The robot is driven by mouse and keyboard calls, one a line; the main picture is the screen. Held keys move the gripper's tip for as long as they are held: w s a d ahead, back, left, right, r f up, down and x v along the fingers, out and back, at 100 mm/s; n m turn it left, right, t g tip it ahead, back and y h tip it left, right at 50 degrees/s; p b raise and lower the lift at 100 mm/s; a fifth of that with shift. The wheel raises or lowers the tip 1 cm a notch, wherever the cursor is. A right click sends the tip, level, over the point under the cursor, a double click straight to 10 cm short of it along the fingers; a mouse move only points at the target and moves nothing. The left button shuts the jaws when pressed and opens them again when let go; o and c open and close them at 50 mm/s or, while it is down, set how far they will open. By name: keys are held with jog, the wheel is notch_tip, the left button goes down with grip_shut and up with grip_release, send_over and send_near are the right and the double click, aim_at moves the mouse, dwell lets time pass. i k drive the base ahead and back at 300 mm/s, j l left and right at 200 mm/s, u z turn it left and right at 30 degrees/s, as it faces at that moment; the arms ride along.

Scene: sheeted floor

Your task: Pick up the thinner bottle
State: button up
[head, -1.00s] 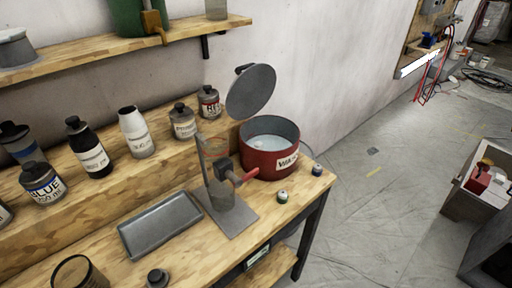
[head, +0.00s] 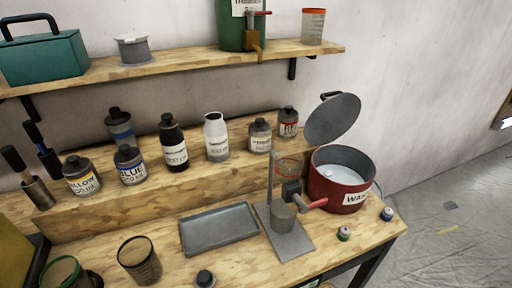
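Several bottles stand on the raised wooden step at the back of the bench. A black bottle (head: 171,134) with a white label and a silver-white bottle (head: 216,128) stand side by side in the middle; their labels are too small to read surely. A grey bottle (head: 260,137) with a pale label stands to their right. A green container (head: 229,32) with a tap stands on the upper shelf; its partly cut-off label seems to read "thinner". My gripper is in no view.
A grey tray (head: 219,230) lies on the bench, beside a stand with a red handle (head: 313,204). A red pot (head: 335,194) with its lid raised is at the right. Blue (head: 130,168) and yellow (head: 82,178) labelled bottles stand left. Open floor lies right of the bench.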

aim_at(214, 127)
jog(key=i+j, duration=0.15)
jog(key=j, duration=0.2)
jog(key=i+j, duration=0.2)
jog(key=j, duration=0.15)
jog(key=i+j, duration=0.15)
jog(key=j, duration=0.15)
jog(key=i+j, duration=0.15)
jog(key=j, duration=0.2)
